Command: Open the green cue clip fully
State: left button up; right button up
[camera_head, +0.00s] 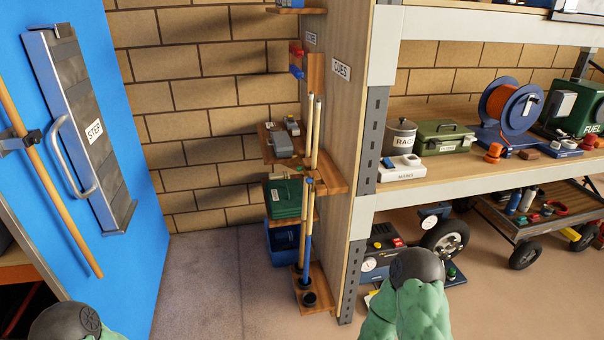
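A wooden cue rack with several upright cues (316,135) stands against the side of the shelving, beside a "CUES" label (341,71). A red clip (296,50) and a blue clip (297,72) sit high on the rack's backboard. I cannot make out a green cue clip for certain; a small bluish-green spot near the cue tops on the lower level is too small to tell. Parts of my two arms, green with dark round caps, show at the bottom edge, well apart from the rack. Neither gripper's fingers can be seen.
Shelving (480,170) with a reel and boxes fills the right, with a cart (540,215) below. The floor (210,290) before the rack is clear.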

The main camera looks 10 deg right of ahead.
aim_at(300, 168)
jog(key=i+z, duration=0.15)
jog(key=z, duration=0.4)
jog(key=i+j+z, duration=0.3)
jog(key=i+j, duration=0.3)
jog(key=i+j+z, duration=0.35)
jog(key=i+j, duration=0.3)
jog(key=j, duration=0.15)
jog(key=i+j, duration=0.45)
jog(key=j, duration=0.2)
